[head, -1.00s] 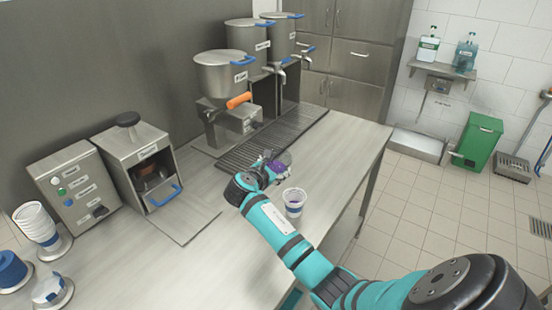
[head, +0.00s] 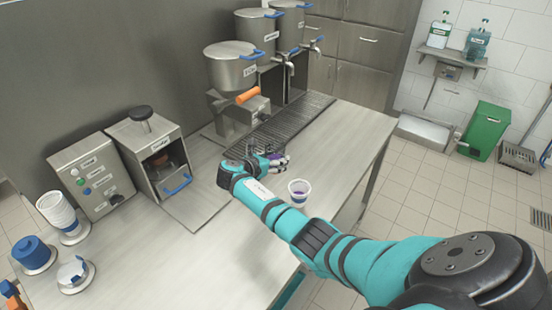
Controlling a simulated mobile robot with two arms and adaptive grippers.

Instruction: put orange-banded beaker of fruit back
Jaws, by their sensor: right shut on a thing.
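My right gripper (head: 268,160) is low over the counter, in front of the drip grate, and shut on a small beaker (head: 277,156). Only a purple part of the beaker shows between the fingers. Its orange band cannot be made out; the fingers hide most of it. A white cup (head: 299,193) with a blue band and purple contents stands upright on the counter, just right of my right forearm. My left gripper is not in view.
Steel pots (head: 234,72) with blue handles stand behind the drip grate (head: 288,122); an orange handle (head: 247,95) sits below the nearest. A control box (head: 92,178), a sealing machine (head: 152,158) and stacked cups (head: 58,212) are at left.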

